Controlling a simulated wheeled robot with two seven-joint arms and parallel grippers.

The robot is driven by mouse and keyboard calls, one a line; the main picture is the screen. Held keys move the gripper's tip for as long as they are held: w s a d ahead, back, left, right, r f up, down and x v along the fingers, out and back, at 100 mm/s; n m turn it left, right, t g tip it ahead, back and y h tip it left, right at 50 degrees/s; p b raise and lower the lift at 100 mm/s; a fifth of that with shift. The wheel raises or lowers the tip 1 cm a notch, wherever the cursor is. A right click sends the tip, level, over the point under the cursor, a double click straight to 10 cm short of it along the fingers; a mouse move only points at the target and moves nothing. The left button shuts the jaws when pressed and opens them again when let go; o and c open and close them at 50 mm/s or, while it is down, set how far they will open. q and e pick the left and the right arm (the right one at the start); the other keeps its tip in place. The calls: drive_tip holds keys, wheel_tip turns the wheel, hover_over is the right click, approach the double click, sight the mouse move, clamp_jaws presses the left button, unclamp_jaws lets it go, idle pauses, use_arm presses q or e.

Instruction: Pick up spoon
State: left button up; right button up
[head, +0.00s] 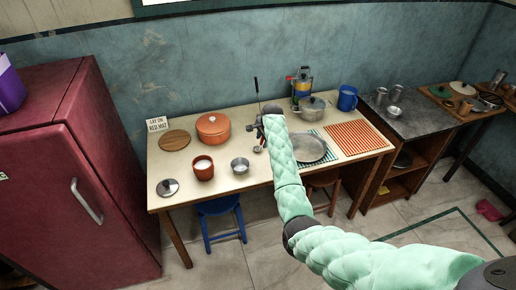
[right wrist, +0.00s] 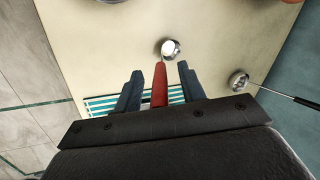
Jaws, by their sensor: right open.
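The spoon (right wrist: 170,48) has a round metal bowl and a red handle. It shows in the right wrist view on the pale table, bowl pointing away from my gripper. My right gripper (right wrist: 160,70) is open, with one dark finger on each side of the red handle; I cannot tell its height above the table. In the head view my right gripper (head: 268,117) is over the table's middle, partly hidden by my forearm. My left gripper is not in view.
A black-handled ladle (right wrist: 238,80) lies close by on the right in the wrist view. A teal striped mat (right wrist: 100,105) is beside the gripper.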

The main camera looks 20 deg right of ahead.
drive_tip(key=shift+f, duration=0.1)
clamp_jaws()
idle(0.3)
